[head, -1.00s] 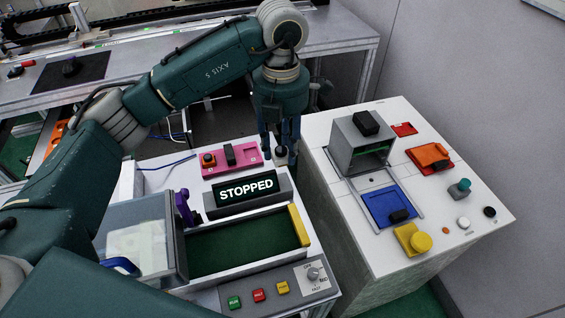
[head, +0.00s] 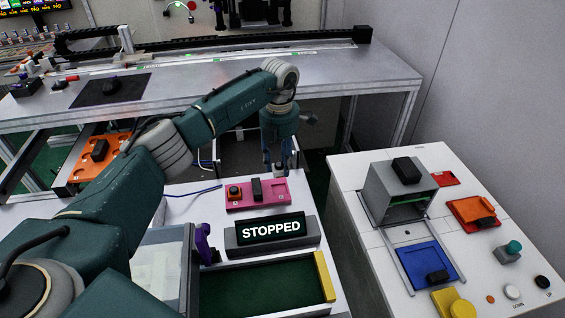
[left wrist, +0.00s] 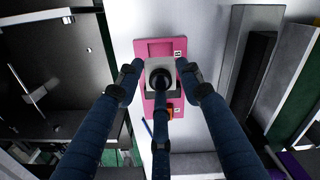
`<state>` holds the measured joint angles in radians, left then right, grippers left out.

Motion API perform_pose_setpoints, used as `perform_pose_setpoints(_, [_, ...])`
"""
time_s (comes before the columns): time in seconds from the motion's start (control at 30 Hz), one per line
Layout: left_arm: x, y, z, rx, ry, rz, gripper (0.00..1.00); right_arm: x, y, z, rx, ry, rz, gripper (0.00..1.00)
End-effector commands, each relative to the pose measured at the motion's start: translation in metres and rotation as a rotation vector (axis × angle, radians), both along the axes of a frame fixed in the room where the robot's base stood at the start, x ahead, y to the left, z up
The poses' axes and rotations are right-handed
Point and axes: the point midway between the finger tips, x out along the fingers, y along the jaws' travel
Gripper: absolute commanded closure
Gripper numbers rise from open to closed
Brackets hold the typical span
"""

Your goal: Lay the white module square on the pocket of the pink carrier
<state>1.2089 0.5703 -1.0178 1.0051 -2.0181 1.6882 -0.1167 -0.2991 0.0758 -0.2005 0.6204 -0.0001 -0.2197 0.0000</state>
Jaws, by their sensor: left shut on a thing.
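The pink carrier (head: 245,205) lies on the near white console, with an orange block (head: 235,190) on its left part, a black block (head: 256,189) at its middle and a bare pocket at its right end. My left gripper (head: 279,170) is just behind that right end, pointing down. In the left wrist view its fingers (left wrist: 160,75) are shut on the white module (left wrist: 150,65), a pale square with a round black knob. The module overlaps the carrier (left wrist: 160,20) there, with the bare pocket showing above it. I cannot tell its height. My right gripper is out of view.
The STOPPED display (head: 271,229) stands in front of the carrier. A purple part (head: 204,244) and a green-floored tray (head: 265,290) with a yellow bar are nearer. Another console (head: 350,190) with a grey box stands right, past a gap.

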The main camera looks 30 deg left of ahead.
Motion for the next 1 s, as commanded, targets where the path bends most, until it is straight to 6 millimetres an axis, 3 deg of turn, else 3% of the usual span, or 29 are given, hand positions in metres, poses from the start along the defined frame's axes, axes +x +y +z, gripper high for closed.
perform_pose_setpoints(0.37, [-0.001,0.000,-0.010,0.001,0.000,0.001,0.89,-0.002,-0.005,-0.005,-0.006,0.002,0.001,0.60])
perform_pose_setpoints(1.0, [-0.001,0.000,-0.069,0.001,0.002,0.002,0.89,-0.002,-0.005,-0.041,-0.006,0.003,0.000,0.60])
